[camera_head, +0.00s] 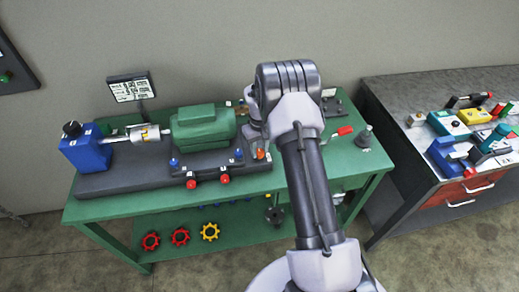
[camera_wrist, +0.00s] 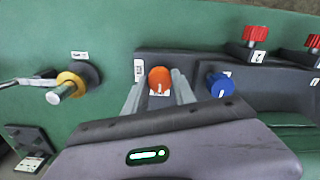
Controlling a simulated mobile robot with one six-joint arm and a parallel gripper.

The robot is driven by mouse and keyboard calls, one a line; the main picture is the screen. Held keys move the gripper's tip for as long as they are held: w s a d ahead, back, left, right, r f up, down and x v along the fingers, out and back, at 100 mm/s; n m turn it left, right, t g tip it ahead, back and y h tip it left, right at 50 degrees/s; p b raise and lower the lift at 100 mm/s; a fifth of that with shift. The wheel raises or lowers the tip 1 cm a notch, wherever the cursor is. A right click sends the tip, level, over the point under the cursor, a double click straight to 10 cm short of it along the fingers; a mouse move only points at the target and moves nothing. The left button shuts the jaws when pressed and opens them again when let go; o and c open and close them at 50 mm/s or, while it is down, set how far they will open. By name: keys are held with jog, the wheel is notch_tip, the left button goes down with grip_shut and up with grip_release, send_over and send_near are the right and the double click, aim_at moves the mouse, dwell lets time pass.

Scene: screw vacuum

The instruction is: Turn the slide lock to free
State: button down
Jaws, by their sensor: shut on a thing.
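An orange knob (camera_wrist: 160,80) with a small mark on its top stands on the dark base plate (camera_wrist: 208,65), beside a white label. My gripper (camera_wrist: 158,92) has one finger on each side of this knob and is shut on it. The orange knob also shows in the head view (camera_head: 261,154), right beside my arm. A blue knob (camera_wrist: 220,85) stands just right of the gripper, apart from it. The label texts are too small to read, so I cannot tell which control is named the slide lock. My wrist hides the plate's near part.
Red knobs (camera_wrist: 255,36) stand at the plate's far right. A post with a yellow collar (camera_wrist: 70,84) is left of the gripper. A green motor (camera_head: 203,126) and a blue block (camera_head: 85,149) sit on the green bench (camera_head: 120,212). A grey side table (camera_head: 395,88) stands right.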

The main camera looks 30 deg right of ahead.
aim_at(259, 151)
jog(key=c, duration=1)
grip_release()
jog(key=shift+c, duration=0.2)
notch_tip(259, 151, up, 18)
jog(key=p, duration=0.4)
jog(key=shift+f, duration=0.25)
